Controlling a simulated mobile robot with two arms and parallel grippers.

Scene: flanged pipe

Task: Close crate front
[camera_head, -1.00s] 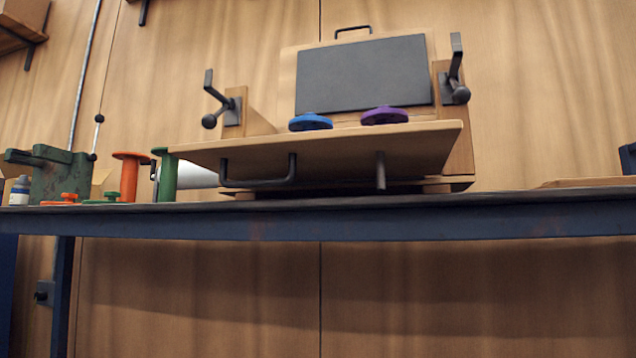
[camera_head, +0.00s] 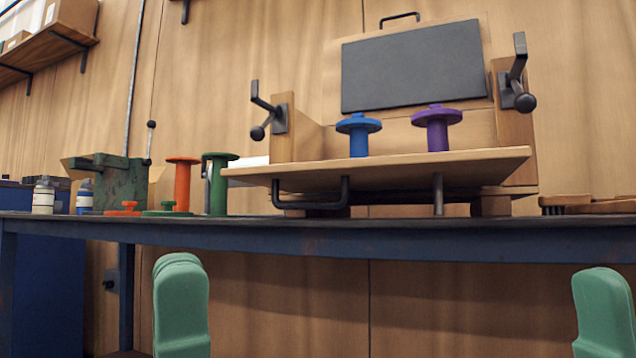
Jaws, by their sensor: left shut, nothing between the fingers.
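The wooden crate (camera_head: 513,135) stands on the bench. Its front panel (camera_head: 380,171) is folded down, roughly level, its edge toward me. A black bar handle (camera_head: 312,205) and a short peg (camera_head: 438,195) hang under it. A blue flanged pipe (camera_head: 358,140) and a purple one (camera_head: 437,132) stand upright behind the panel's visible edge; their bases are hidden. My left gripper (camera_head: 181,290) is shut and empty, low at the left, in front of and below the bench edge. My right gripper (camera_head: 600,300) is low at the right, partly cut off; its jaw opening is unclear.
The crate's lid (camera_head: 415,67) stands raised at the back, with dark latches (camera_head: 268,118) (camera_head: 515,80) at both sides. Orange (camera_head: 183,185) and green (camera_head: 218,185) flanged pipes stand left of the crate. A green vise (camera_head: 115,182) and bottles (camera_head: 44,197) are farther left.

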